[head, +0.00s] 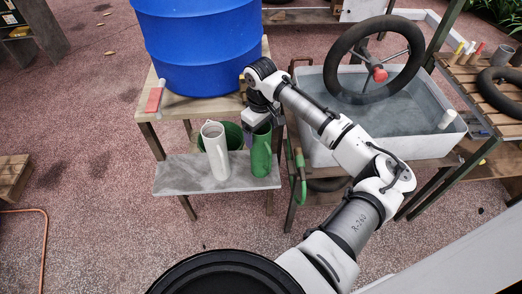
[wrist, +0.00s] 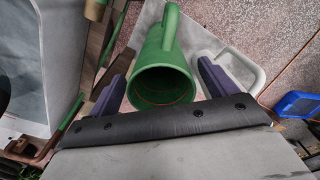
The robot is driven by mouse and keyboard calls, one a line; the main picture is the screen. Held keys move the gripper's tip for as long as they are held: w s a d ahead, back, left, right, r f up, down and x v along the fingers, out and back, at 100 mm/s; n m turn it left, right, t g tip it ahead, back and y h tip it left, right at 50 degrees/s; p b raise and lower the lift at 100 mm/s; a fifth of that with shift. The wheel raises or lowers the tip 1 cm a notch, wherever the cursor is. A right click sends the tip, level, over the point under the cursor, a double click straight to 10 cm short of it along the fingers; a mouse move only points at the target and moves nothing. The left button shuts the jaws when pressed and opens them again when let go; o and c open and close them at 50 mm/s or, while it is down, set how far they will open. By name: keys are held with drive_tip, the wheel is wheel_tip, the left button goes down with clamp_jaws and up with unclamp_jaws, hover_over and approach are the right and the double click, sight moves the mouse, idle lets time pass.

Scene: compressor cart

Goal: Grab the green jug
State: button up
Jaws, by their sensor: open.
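The green jug (head: 261,152) stands upright at the right end of the grey lower shelf (head: 170,176) of a small stand. My gripper (head: 256,118) is just above it, pointing down, and partly hides its top in the head view. In the wrist view the jug (wrist: 163,84) shows its open mouth and its handle, which points away. It appears between the two purple fingers of my open gripper (wrist: 163,62). I cannot tell whether the fingers reach down beside it. They are not closed on it.
A white jug (head: 216,153) stands close on the left; its handle shows beside the right finger in the wrist view (wrist: 248,62). A green container (head: 234,133) is behind. A blue drum (head: 197,45) sits on the stand's top. A water tub (head: 385,125) is to the right.

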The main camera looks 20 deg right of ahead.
drive_tip(key=shift+f, duration=0.9)
drive_tip(key=shift+c, duration=0.2)
drive_tip(key=c, duration=1.3)
drive_tip(key=shift+r, duration=0.1)
